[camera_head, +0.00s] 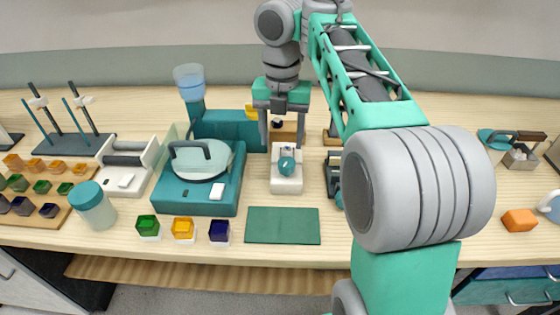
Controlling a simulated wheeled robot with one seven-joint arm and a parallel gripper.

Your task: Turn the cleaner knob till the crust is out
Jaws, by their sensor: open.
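A small white device (286,184) with a round teal knob (286,165) on its front stands at the middle of the bench. I take it to be the cleaner, but no label shows. My gripper (281,140) points down just above and behind the knob. Its two grey fingers are apart, with the top of the white device showing between them. I cannot tell whether they touch it. No crust can be made out at this size.
A teal machine with a round lid (200,165) stands close on the left. A green mat (283,225) lies in front, with green, yellow and dark blue blocks beside it. Dark objects sit close right, partly behind my arm. An orange block (519,220) lies far right.

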